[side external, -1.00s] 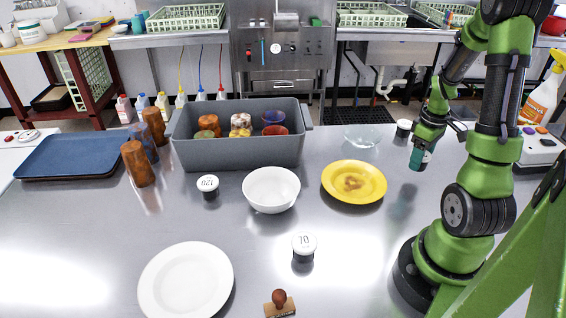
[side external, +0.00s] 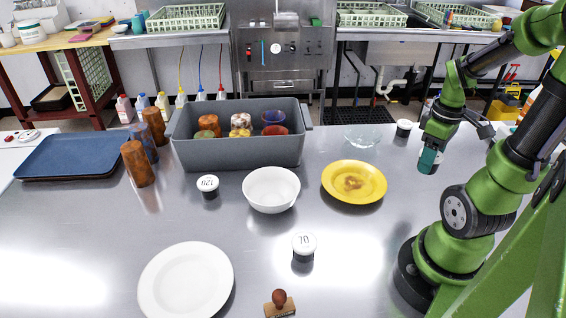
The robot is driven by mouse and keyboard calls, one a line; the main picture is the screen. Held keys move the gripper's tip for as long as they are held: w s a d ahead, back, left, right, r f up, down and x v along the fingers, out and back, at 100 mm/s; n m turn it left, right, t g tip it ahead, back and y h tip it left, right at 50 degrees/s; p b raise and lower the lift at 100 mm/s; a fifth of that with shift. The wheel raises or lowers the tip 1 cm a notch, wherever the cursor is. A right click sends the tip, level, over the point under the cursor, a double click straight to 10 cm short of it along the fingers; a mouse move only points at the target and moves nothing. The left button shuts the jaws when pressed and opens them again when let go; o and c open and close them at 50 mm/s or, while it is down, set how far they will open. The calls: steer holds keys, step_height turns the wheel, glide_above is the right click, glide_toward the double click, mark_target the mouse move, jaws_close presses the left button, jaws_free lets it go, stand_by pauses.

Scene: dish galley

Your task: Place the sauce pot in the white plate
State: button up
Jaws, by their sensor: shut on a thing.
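The white plate (side external: 186,285) lies flat and empty at the front left of the steel counter. My gripper (side external: 431,148) is at the right, above the counter and far from the plate. It is shut on a small teal pot (side external: 428,161) with a pale band near its top, hanging clear of the counter. The fingers are small and partly hidden, and I cannot tell for sure that this is the sauce pot. Small dark pots with white lids stand at the front middle (side external: 303,247), by the bowl (side external: 208,187) and at the back right (side external: 403,128).
A white bowl (side external: 271,190), a yellow plate with a brown stain (side external: 354,198) and a clear bowl (side external: 362,136) stand mid-counter. A grey bin (side external: 240,153) with cups, brown tumblers (side external: 137,163) and blue trays (side external: 66,156) are behind. A stamp (side external: 280,304) stands right of the white plate.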

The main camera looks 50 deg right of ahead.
mark_target(188, 284)
steer(key=w+a+n, duration=1.4)
steer(key=w+a, duration=0.3)
steer(key=a, duration=0.1)
steer(key=s+a+n, duration=0.3)
steer(key=a+n, duration=0.9)
steer(key=a, duration=1.1)
steer(key=f, duration=0.5)
steer(key=shift+s+a, duration=0.1)
steer(key=shift+a, duration=0.3)
steer(key=w+a, duration=0.3)
steer(key=w, duration=0.1)
steer(key=w+a+f, duration=0.1)
steer(key=w+a, duration=0.6)
steer(key=shift+w+a+f, duration=0.15)
steer(key=shift+w+f, duration=0.25)
steer(key=shift+f, duration=1.7)
